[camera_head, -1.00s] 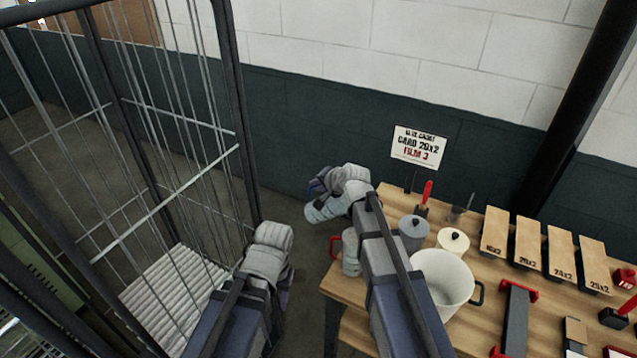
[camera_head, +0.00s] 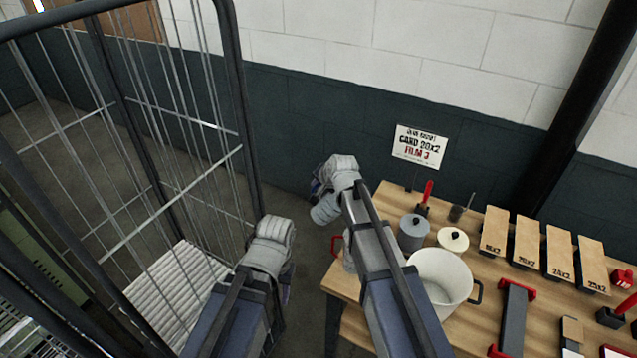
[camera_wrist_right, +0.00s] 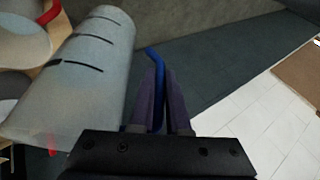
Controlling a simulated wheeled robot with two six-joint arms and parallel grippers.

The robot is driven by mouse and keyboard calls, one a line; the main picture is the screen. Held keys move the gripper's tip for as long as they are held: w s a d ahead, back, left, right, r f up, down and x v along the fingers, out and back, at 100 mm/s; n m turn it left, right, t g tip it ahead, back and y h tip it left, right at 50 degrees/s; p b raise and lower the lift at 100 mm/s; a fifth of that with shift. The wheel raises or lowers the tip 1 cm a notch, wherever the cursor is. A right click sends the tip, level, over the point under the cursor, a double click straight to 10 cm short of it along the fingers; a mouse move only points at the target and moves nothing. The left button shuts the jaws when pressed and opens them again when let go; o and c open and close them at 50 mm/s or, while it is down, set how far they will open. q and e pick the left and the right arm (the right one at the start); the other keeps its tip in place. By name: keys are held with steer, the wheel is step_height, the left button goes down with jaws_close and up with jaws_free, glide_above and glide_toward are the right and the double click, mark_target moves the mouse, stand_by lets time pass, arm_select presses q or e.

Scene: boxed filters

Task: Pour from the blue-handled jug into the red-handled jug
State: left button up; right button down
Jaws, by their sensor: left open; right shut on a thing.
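The blue-handled jug (camera_head: 325,209) is a pale grey cylinder, held tilted above and left of the table's near-left corner. In the right wrist view the jug (camera_wrist_right: 78,75) shows dark level marks, and its blue handle (camera_wrist_right: 154,62) is between my fingers. My right gripper (camera_head: 318,186) is shut on that handle. The red-handled jug (camera_head: 348,263) stands at the table's left edge, partly hidden by my right arm; its red handle (camera_head: 337,244) points left. The held jug is apart from it in the head view. My left gripper (camera_head: 286,290) is open and empty, low beside the cage.
The wooden table (camera_head: 392,196) holds a grey lidded pot (camera_head: 412,234), a cream lidded pot (camera_head: 453,240), a large white pot (camera_head: 440,280) and several boxes (camera_head: 526,243). A wire cage trolley (camera_head: 232,100) stands left. A sign (camera_head: 420,146) is on the wall behind.

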stand_by(0.4)
steer(key=shift+w+a+f+g+h+p, duration=0.1)
steer(key=shift+f+g+h+p, duration=0.05)
steer(key=shift+g+h+p, duration=0.2)
steer(key=shift+f+g+h, duration=0.25)
steer(key=shift+f+h, duration=0.05)
steer(key=shift+h, duration=0.15)
steer(key=shift+f+n, duration=0.1)
steer(key=shift+n, duration=0.2)
